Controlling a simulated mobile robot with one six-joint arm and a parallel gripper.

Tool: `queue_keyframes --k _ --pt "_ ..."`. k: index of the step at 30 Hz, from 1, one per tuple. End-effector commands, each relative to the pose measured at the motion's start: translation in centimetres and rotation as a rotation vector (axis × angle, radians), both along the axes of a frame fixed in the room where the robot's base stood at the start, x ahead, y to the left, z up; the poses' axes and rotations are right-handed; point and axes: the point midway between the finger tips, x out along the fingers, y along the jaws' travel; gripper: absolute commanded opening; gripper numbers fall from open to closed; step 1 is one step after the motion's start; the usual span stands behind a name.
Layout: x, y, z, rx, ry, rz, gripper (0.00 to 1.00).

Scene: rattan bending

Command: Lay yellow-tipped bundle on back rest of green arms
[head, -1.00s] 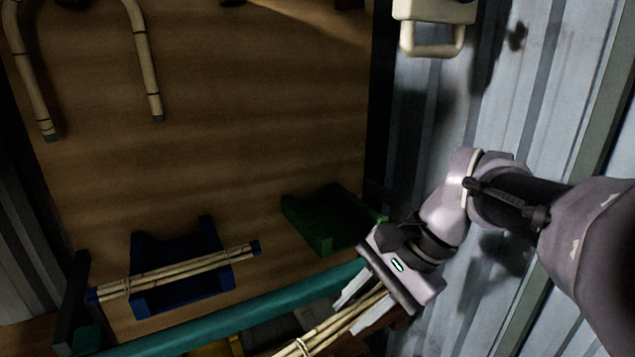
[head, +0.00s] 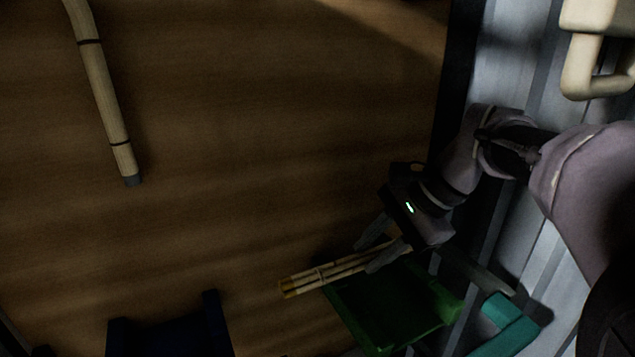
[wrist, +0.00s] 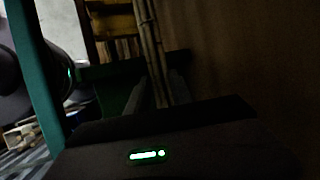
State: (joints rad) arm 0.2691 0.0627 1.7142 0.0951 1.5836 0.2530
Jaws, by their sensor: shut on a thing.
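My gripper (head: 365,259) is shut on a bundle of pale rattan canes (head: 325,273), which also shows between the fingers in the wrist view (wrist: 149,40). The bundle's free end, with dull yellow tips, points left in the head view; its other end is hidden by the gripper. The green rest (head: 385,305) lies just below the bundle in the picture, with raised sides. The bundle crosses near its upper left edge. I cannot tell whether they touch. Green also shows behind the fingers in the wrist view (wrist: 110,78).
A dark blue rest (head: 170,335) is cut off at the bottom left. A bent rattan pole (head: 105,95) lies on the brown wooden surface (head: 250,130). A teal bar (head: 505,325) is at the lower right. The middle of the wood is clear.

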Motion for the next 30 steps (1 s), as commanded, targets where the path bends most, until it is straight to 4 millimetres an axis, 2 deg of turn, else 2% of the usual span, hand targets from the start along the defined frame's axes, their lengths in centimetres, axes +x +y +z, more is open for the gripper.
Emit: queue_keyframes --k 1,3,9,14,24,25,28,30 --pt "1.3 -0.5 -0.1 0.001 0.002 0.0 0.0" --pt "2.8 -1.0 -0.2 0.0 0.0 0.0 0.0" --pt "4.9 -1.8 -0.5 0.0 0.0 0.0 0.0" --pt "4.9 -1.7 -4.0 0.001 0.002 0.0 0.0" --pt "4.9 -1.7 -4.3 0.0 0.0 0.001 0.0" --pt "4.9 -1.7 -4.4 0.0 0.0 0.001 0.29" --pt "4.9 -1.7 -4.3 0.0 0.0 0.001 0.49" --pt "4.9 -1.7 -4.3 0.0 0.0 0.001 0.49"
